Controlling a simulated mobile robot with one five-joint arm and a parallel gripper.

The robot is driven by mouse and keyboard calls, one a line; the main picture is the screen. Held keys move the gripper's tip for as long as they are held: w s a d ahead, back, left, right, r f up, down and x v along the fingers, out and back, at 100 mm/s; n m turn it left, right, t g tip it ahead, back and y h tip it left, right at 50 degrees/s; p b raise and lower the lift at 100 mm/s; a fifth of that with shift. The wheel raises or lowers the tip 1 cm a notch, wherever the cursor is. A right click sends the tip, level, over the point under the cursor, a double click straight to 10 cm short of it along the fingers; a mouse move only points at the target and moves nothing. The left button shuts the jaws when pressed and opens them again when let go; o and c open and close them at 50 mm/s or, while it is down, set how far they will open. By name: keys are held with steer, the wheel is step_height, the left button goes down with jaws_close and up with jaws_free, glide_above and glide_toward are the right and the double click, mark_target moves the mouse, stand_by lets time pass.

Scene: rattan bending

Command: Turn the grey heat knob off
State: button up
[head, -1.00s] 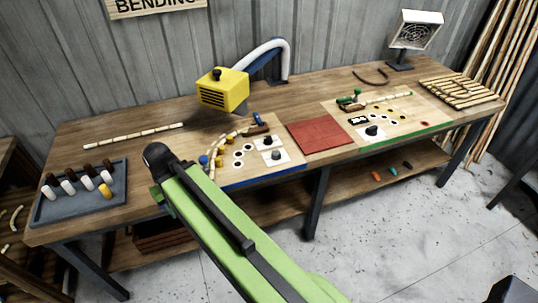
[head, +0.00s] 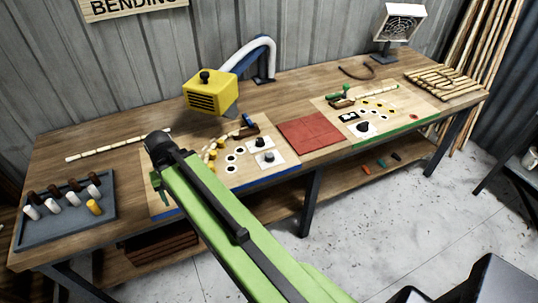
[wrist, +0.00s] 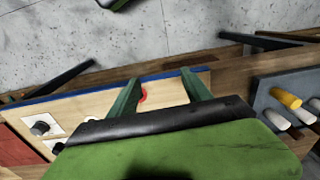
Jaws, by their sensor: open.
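The grey heat knob (head: 268,156) stands on a white plate near the front of the left, blue-edged board (head: 245,183). A black knob (head: 260,142) sits just behind it. In the wrist view the grey knob (wrist: 40,127) is at the far left, clear of my fingers. My gripper (wrist: 160,76) is open and empty, its two green fingers over the board's bare end beside a red mark (wrist: 144,95). In the head view my green arm crosses in front of the board and the fingers are mostly hidden. The gripper is left of the knob, apart from it.
A yellow heater (head: 211,93) stands behind the board. A grey tray (head: 66,238) with several capped cylinders is at the left. A red mat (head: 310,133) lies right of the knobs. A second, green-edged board (head: 390,131) with its own black knob lies beyond.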

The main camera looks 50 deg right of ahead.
steer(key=d+r+m+t+p, duration=0.1)
steer(key=d+r+m+p, duration=0.15)
steer(key=d+m, duration=1)
step_height(320, 180, up, 5)
steer(key=m+t+p, duration=0.2)
steer(key=m+t, duration=0.1)
steer(key=m, duration=1.8)
glide_above(270, 154)
steer(key=s, duration=0.7)
steer(key=shift+h, duration=0.4)
steer(key=b+x, duration=0.5)
steer(key=x, duration=0.1)
steer(key=b+x, duration=0.5)
steer(key=x, duration=0.1)
steer(key=a+b+x, duration=0.1)
steer(key=b+x, duration=0.5)
steer(key=shift+a, duration=0.1)
steer(key=shift+r, duration=0.1)
